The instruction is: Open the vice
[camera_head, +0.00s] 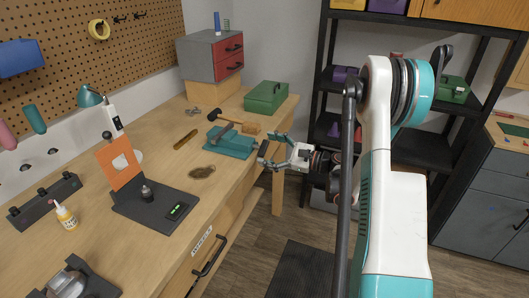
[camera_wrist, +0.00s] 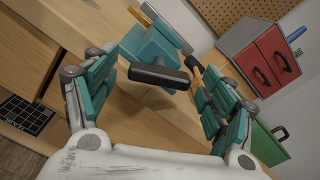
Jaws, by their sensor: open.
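The teal vice (camera_head: 230,143) sits on the workbench near its right edge in the head view. In the wrist view its teal body (camera_wrist: 150,45) is ahead of my gripper, with its black handle (camera_wrist: 160,77) crossing between the fingers. My gripper (camera_head: 271,150) is beside the handle end of the vice, beyond the bench edge. In the wrist view the fingers (camera_wrist: 152,82) are spread on both sides of the handle. I cannot tell whether a finger touches it. The vice's jaws are partly hidden in the wrist view.
A mallet (camera_head: 250,127) lies just behind the vice. A green toolbox (camera_head: 266,97) and a grey cabinet with red drawers (camera_head: 211,55) stand farther back. A dark stand with an orange panel (camera_head: 118,164) is on the bench at left. Floor (camera_head: 310,232) is open right of the bench.

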